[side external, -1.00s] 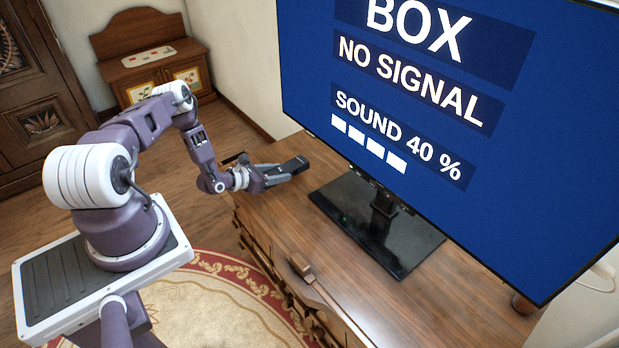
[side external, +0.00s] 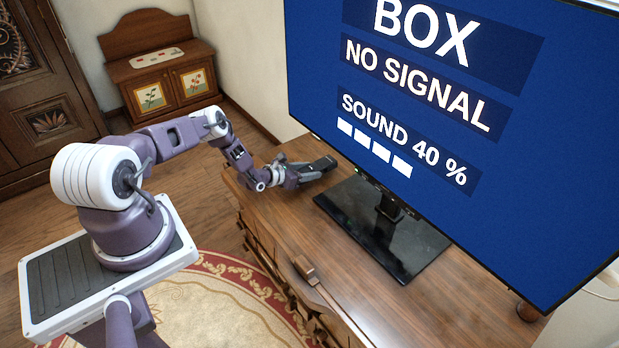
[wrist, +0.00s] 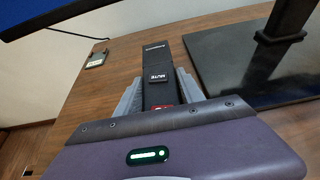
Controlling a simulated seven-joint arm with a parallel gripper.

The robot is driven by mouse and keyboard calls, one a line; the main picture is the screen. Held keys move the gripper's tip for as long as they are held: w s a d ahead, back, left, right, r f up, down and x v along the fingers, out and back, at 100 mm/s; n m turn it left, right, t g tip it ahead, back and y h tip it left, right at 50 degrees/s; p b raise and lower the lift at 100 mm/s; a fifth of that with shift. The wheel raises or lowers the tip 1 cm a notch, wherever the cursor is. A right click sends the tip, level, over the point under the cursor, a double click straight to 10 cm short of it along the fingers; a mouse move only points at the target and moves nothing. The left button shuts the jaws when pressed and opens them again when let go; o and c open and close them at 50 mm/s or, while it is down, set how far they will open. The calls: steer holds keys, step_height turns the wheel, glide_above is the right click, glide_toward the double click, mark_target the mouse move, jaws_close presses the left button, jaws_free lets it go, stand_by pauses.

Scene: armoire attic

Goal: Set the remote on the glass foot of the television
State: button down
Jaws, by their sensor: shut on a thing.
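The remote is a long black bar with a MUTE button and a red button; it shows in the wrist view (wrist: 158,60) and in the side view (side external: 322,164). My gripper (side external: 303,173) is shut on the remote, with grey fingers on both sides of it in the wrist view (wrist: 158,92). The remote's far end points away from my gripper. The television (side external: 440,110) stands on a dark glossy glass foot (side external: 419,264), which also shows in the wrist view (wrist: 228,80). The remote is beside the foot, apart from it. I cannot tell whether it touches the cabinet top.
A small dark object (wrist: 96,60) lies at the left in the wrist view. The screen overhangs the foot.

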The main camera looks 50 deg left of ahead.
step_height(320, 180, down, 3)
steer(key=shift+w+f, duration=0.1)
steer(key=shift+w, duration=0.05)
steer(key=c, duration=0.7)
jaws_free()
